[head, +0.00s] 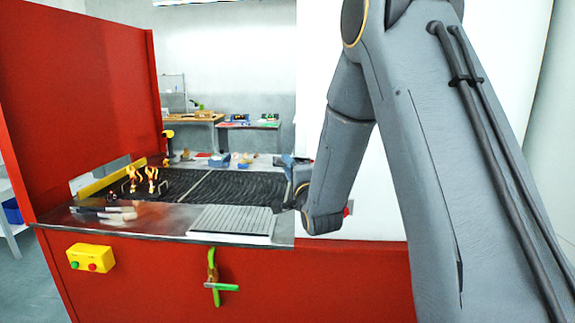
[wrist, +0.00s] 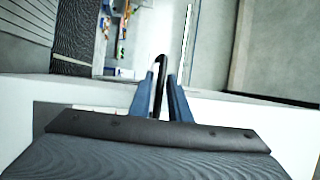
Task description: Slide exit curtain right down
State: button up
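My gripper (wrist: 161,78) has two blue fingers, close together on either side of a black curved handle (wrist: 159,68) in the wrist view. The fingers look shut on the handle. In the head view my gripper (head: 296,168) is small, partly hidden by my arm, beside the left edge of a tall white panel (head: 318,60). A white strip (wrist: 225,125) runs across the wrist view behind the fingers. I cannot tell which white surface is the right exit curtain; no curtain edge shows clearly.
The dark mesh belt (head: 230,188) has small flames at its left end. A ribbed grey plate (head: 232,220) lies at the front. A red wall (head: 80,100) stands left, a yellow button box (head: 90,258) and a green-handled valve (head: 213,285) on the red front.

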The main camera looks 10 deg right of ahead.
grip_shut()
notch_tip(320, 180, down, 11)
jog(key=b, duration=0.9)
jog(key=shift+r, duration=0.15)
jog(key=shift+s, duration=0.1)
grip_release()
